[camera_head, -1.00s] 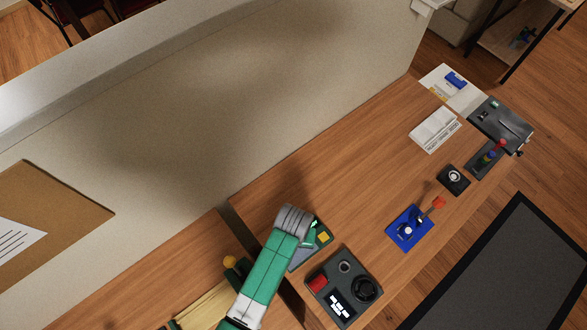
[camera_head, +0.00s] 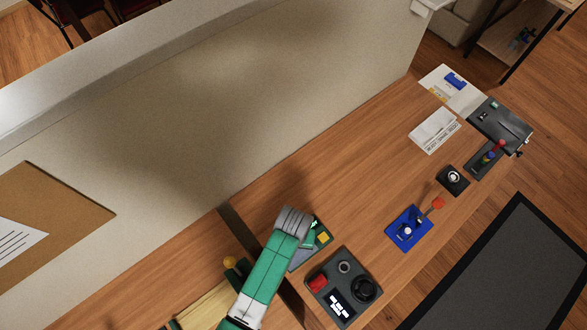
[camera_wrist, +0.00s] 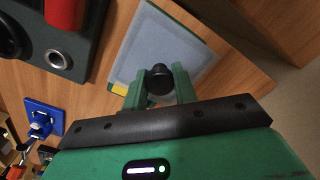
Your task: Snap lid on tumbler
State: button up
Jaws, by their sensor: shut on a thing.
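My gripper (camera_wrist: 160,88) is shut on a small dark round piece (camera_wrist: 160,76), held between its two green fingertips in the wrist view. I cannot tell whether this piece is the lid or a knob fixed to something below. Behind it lies a grey-blue panel (camera_wrist: 152,40) with a green edge and a yellow patch. In the head view that panel (camera_head: 303,260) is partly hidden under my green-and-grey arm, which also hides the fingertips. No tumbler or separate lid can be clearly made out.
A dark control box (camera_head: 328,289) with a red part, a round socket and a black ring stands right of my arm. A blue panel with a red-tipped lever (camera_head: 402,236) and a small dark box (camera_head: 445,184) lie farther right. Bare wood (camera_head: 330,180) lies toward the wall.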

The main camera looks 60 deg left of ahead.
jog(key=o, duration=1.5)
jog(key=shift+r, duration=0.1)
notch_tip(320, 180, up, 7)
jog(key=p, duration=0.7)
grip_shut()
dwell(0.8)
jog(key=shift+f, duration=0.2)
